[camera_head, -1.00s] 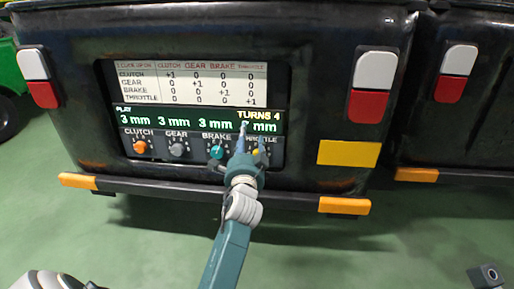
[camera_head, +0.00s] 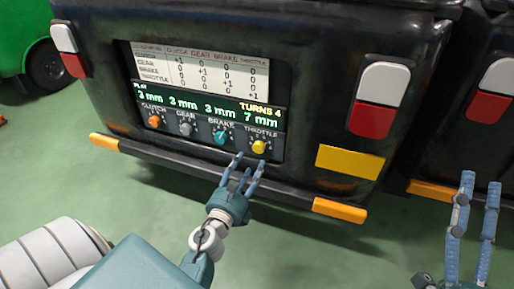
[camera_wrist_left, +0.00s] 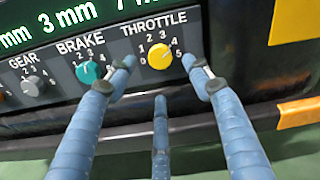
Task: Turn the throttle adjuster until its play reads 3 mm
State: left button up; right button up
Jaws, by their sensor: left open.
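The yellow throttle adjuster (camera_head: 259,146) is the rightmost knob on the panel at the rickshaw's rear; it also shows in the left wrist view (camera_wrist_left: 159,55), inside a 0 to 5 scale. The display (camera_head: 207,105) reads 3 mm, 3 mm, 3 mm and 7 mm, the last above the throttle, with TURNS 4. My left gripper (camera_head: 248,163) is open and empty, its fingers spread just below and in front of the throttle knob, apparently not touching it. My right gripper (camera_head: 480,181) shows at the right edge, fingers apart and empty.
The orange clutch (camera_head: 154,121), grey gear (camera_head: 186,129) and teal brake (camera_head: 220,137) knobs sit in a row left of the throttle. A chart (camera_head: 200,68) is above the display. A black bumper (camera_head: 285,190) juts out below the panel.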

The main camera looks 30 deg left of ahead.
aim_at(258, 150)
pick_arm(q)
jog(key=x, duration=0.6)
jog(key=shift+w+a+p, duration=0.1)
jog(key=shift+w+p, duration=0.1)
jog(key=shift+p, duration=0.1)
jog(key=shift+x, duration=0.8)
pick_arm(e)
jog(key=shift+w+a+f+g+h, duration=0.1)
jog(key=shift+w+f+g, duration=0.35)
jog(key=shift+f, duration=0.2)
jog(key=shift+w+d+f+g+h, duration=0.1)
jog(key=shift+w+f+g, duration=0.3)
jog(key=shift+f, duration=0.3)
jog(key=shift+w+a+f+g+h, duration=0.1)
jog(key=shift+w+f+g, duration=0.3)
jog(key=shift+f, duration=0.25)
pick_arm(q)
jog(key=shift+c, duration=0.5)
jog(key=c, duration=1)
